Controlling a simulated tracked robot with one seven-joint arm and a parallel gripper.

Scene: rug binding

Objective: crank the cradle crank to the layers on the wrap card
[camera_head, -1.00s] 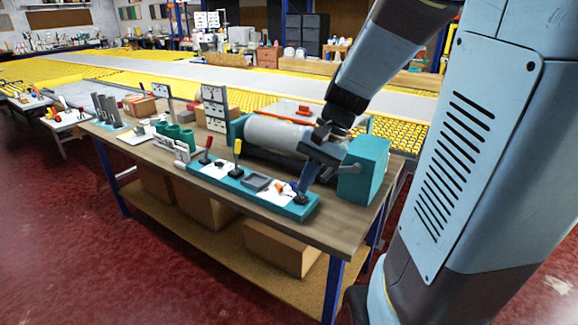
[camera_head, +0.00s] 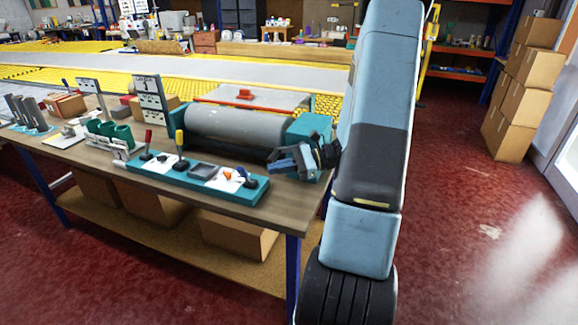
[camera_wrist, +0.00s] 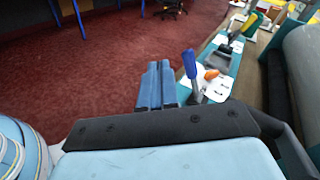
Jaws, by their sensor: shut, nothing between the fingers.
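The roll cradle holds a long grey roll (camera_head: 235,125) between teal end blocks, with the near end block (camera_head: 308,128) at the bench's right end. My gripper (camera_head: 277,162) is shut and empty in front of that block, just above the right end of the teal lever panel (camera_head: 150,168). Its blue fingers (camera_wrist: 158,85) lie together in the wrist view, left of a blue-handled lever (camera_wrist: 190,68). The cradle crank is not clearly visible; my gripper and arm cover part of the near block. A white card on a stand (camera_head: 150,92) behind the panel may be the wrap card; its text is too small to read.
The panel carries a red-handled lever (camera_head: 148,138), a yellow-handled lever (camera_head: 180,140) and an orange piece (camera_head: 241,171). Red floor is open at right, before stacked cartons (camera_head: 520,90).

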